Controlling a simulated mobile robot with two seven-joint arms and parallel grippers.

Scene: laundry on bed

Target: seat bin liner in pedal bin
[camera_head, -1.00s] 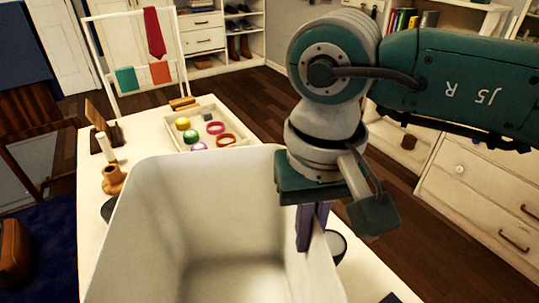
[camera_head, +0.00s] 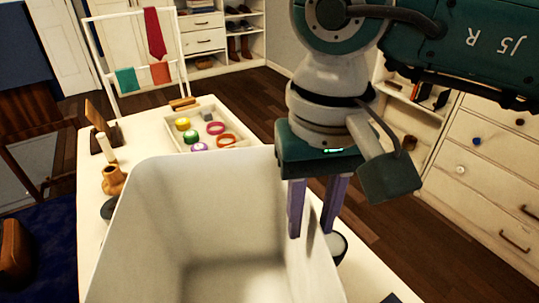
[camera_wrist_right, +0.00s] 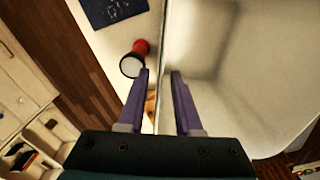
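A large white pedal bin (camera_head: 225,215), open at the top, stands at the near side of the table; it also fills the right of the right wrist view (camera_wrist_right: 235,85). Its inside looks smooth and pale, and I cannot tell a separate liner from the bin wall. My right gripper (camera_head: 310,234) points down at the bin's right rim with its purple fingers spread. In the right wrist view (camera_wrist_right: 161,72) the rim edge runs between the fingers, one inside and one outside, with gaps visible. My left gripper is not in view.
A shallow tray (camera_head: 243,145) with several coloured rings and rolls lies behind the bin. A wooden holder (camera_head: 113,180) stands close to its left. A round dark-sided object with a pale top (camera_head: 338,246) stands just right of the bin. White drawers (camera_head: 485,170) stand beyond at right.

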